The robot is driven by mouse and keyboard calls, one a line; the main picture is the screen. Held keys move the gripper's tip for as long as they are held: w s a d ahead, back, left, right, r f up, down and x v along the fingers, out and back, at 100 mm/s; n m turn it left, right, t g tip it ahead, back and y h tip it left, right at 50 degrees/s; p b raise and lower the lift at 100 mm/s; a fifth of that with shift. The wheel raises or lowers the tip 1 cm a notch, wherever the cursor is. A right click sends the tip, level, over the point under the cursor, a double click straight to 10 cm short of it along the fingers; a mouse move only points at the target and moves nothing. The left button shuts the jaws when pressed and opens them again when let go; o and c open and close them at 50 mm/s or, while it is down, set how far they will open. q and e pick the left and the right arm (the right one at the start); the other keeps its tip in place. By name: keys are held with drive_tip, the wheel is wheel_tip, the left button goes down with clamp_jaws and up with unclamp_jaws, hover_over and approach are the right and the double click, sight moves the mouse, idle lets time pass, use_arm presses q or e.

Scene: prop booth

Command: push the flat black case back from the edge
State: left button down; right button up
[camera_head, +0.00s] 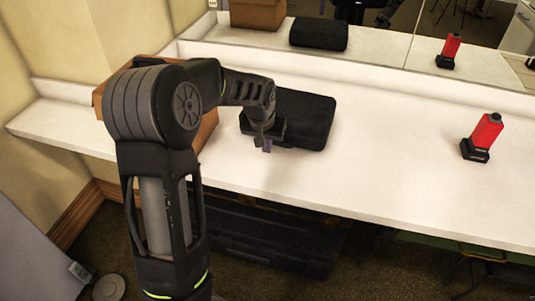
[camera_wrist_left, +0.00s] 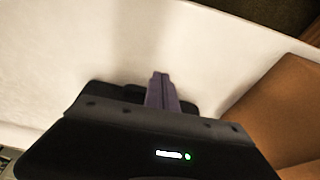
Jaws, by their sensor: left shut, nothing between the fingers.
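The flat black case (camera_head: 310,112) lies on the white counter, in the middle of the head view. My left arm comes in from the left. My left gripper (camera_head: 267,147) points down at the case's front left part and covers some of it. Its fingers are shut and empty, just at the case's front side; I cannot tell if they touch it. In the left wrist view the shut purple fingers (camera_wrist_left: 161,90) show over the white counter, and I cannot clearly make out the case there. My right gripper is not in view.
The white counter (camera_head: 400,130) is clear between the case and a red and black device (camera_head: 483,138) on the right. An orange-brown box (camera_head: 208,130) stands left of the case, partly behind my arm; it also shows in the wrist view (camera_wrist_left: 280,110). A mirror (camera_head: 375,45) runs along the back.

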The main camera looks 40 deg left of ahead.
use_arm(q)
drive_tip(key=v, duration=0.4)
drive_tip(key=shift+s+r, duration=0.15)
drive_tip(key=shift+r, duration=0.1)
drive_tip(key=shift+f, duration=0.1)
